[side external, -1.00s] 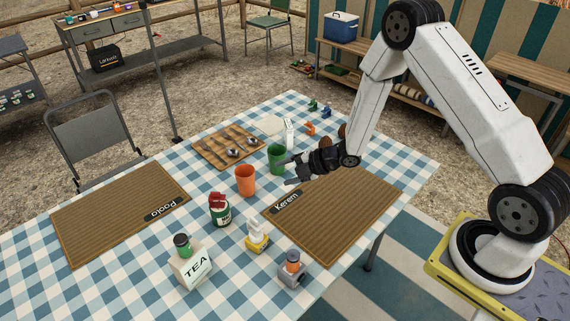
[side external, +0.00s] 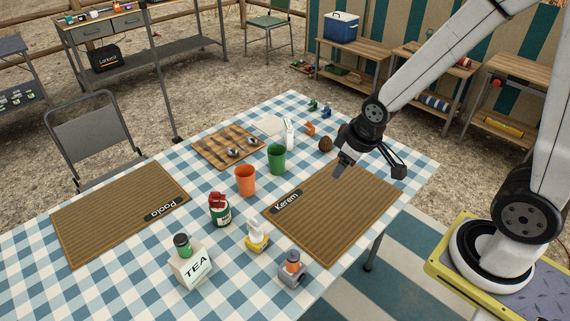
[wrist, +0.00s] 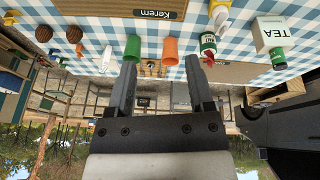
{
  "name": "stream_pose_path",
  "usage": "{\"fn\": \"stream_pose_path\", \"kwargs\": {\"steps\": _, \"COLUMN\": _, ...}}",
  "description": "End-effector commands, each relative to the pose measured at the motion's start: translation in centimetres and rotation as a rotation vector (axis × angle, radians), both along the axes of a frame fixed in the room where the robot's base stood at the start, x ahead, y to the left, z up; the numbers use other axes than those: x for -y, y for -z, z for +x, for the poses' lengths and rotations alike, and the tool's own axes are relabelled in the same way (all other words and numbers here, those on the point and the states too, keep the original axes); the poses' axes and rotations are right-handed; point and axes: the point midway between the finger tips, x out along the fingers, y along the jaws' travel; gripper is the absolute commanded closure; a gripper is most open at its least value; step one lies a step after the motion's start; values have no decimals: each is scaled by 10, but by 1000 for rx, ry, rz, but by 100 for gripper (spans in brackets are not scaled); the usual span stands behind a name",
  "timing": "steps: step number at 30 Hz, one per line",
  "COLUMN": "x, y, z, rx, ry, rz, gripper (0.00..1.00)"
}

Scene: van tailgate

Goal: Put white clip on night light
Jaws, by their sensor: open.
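My gripper (side external: 369,169) is open and empty above the far right part of the Kerem mat; its spread fingers also show in the wrist view (wrist: 160,72). A white figure on a yellow base (side external: 257,238), which looks like the night light, stands on the table left of that mat; it also shows at the top of the wrist view (wrist: 219,14). I cannot pick out the white clip for certain. A slim white upright object (side external: 289,134) stands behind the green cup, too small to identify; it also shows in the wrist view (wrist: 106,46).
A green cup (side external: 276,159) and an orange cup (side external: 245,181) stand mid-table. A red-topped jar (side external: 220,212), a tea box (side external: 192,268) and a grey holder (side external: 291,268) stand at the front. A brown round object (side external: 326,144) is near my gripper. The Kerem mat (side external: 330,220) is clear.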

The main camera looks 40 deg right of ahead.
Motion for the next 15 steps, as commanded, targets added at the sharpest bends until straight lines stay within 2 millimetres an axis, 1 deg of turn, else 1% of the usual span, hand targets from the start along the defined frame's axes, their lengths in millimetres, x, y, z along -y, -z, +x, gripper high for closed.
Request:
{"fn": "stream_pose_path", "kwargs": {"steps": 1, "x": -4, "y": -4, "z": -10, "rx": -22, "ry": 45, "rz": 21, "gripper": 32}}
{"fn": "stream_pose_path", "kwargs": {"steps": 3, "x": -7, "y": -6, "z": -22, "rx": -52, "ry": 104, "rz": 49, "gripper": 32}}
{"fn": "stream_pose_path", "kwargs": {"steps": 6, "x": -11, "y": -8, "z": -33, "rx": -82, "ry": 157, "rz": 74, "gripper": 32}}
{"fn": "stream_pose_path", "kwargs": {"steps": 9, "x": -12, "y": -9, "z": -38, "rx": -96, "ry": 179, "rz": 83, "gripper": 32}}
{"fn": "stream_pose_path", "kwargs": {"steps": 15, "x": -12, "y": -9, "z": -38, "rx": -98, "ry": 182, "rz": 84, "gripper": 32}}
